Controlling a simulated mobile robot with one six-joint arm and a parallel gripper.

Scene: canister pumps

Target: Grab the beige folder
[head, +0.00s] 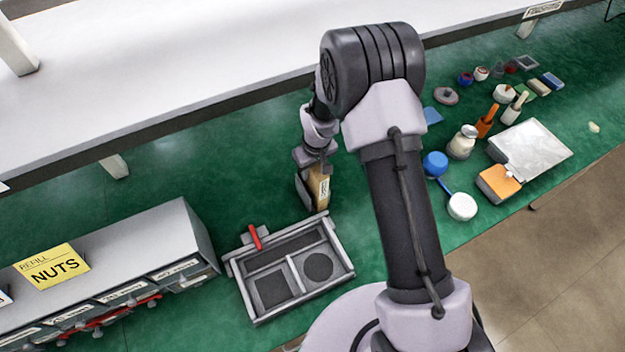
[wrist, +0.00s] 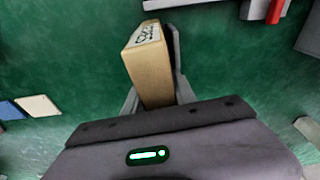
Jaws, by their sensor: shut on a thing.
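The beige folder (head: 319,188) is a narrow upright block with a white label bearing dark marks. It stands at or just above the green bench top, behind the grey compartment tray. In the wrist view the folder (wrist: 149,72) sits between the two fingers of my gripper (wrist: 155,98), with its labelled end pointing away from the wrist. My gripper (head: 313,182) is shut on the folder from above. I cannot tell whether the folder's lower edge touches the bench. Part of the folder is hidden by the fingers and wrist.
The grey tray (head: 345,272) with a red-handled item (head: 255,238) lies just in front. A drawer cabinet (head: 180,235) with a yellow NUTS sign stands left. A white shelf (head: 150,75) overhangs behind. Bottles, a blue-capped item (head: 435,163) and a metal tray (head: 540,152) are right.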

